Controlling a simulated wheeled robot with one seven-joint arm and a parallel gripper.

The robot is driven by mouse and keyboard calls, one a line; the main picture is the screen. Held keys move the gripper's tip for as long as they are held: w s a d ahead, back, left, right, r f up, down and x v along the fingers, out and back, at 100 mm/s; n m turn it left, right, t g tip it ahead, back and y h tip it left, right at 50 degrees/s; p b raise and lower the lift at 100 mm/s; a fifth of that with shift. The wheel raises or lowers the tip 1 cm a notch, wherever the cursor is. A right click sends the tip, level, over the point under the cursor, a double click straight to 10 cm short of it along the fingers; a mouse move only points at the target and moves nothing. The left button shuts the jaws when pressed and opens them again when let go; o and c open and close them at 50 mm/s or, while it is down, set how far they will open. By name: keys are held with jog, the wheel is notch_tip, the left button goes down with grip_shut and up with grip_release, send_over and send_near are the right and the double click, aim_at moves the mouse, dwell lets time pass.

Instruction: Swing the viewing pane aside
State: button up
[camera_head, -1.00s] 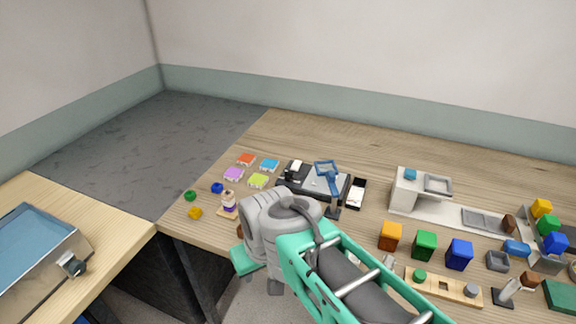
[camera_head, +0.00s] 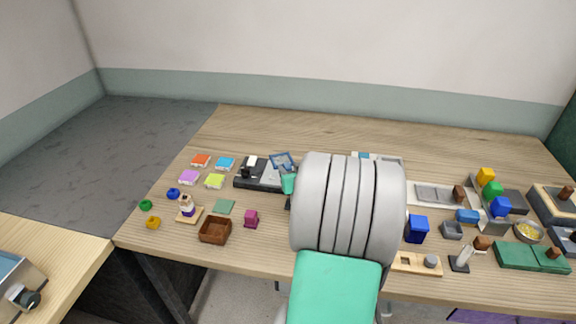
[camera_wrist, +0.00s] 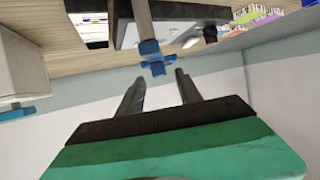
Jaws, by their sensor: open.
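The viewing pane (camera_head: 282,161) is a small blue-framed pane standing over a dark device (camera_head: 258,183) on the table. In the wrist view, which looks upside down, a grey post carries a blue piece (camera_wrist: 155,64) that looks like part of the pane's frame. My gripper (camera_wrist: 160,78) is open, its two dark fingers apart on either side of that blue piece. I cannot tell whether either finger touches it. In the head view my arm hides most of the gripper and the right part of the device.
Coloured tiles (camera_head: 215,181) lie left of the device. A blue block (camera_head: 417,229) and several other fixtures are to the right. The table behind the device is clear.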

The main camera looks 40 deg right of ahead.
aim_at(288, 167)
jog(key=x, duration=0.3)
jog(key=shift+w+d+f, duration=0.1)
jog(key=shift+w+f, duration=0.05)
jog(key=shift+w, duration=0.1)
grip_shut()
dwell(1.2)
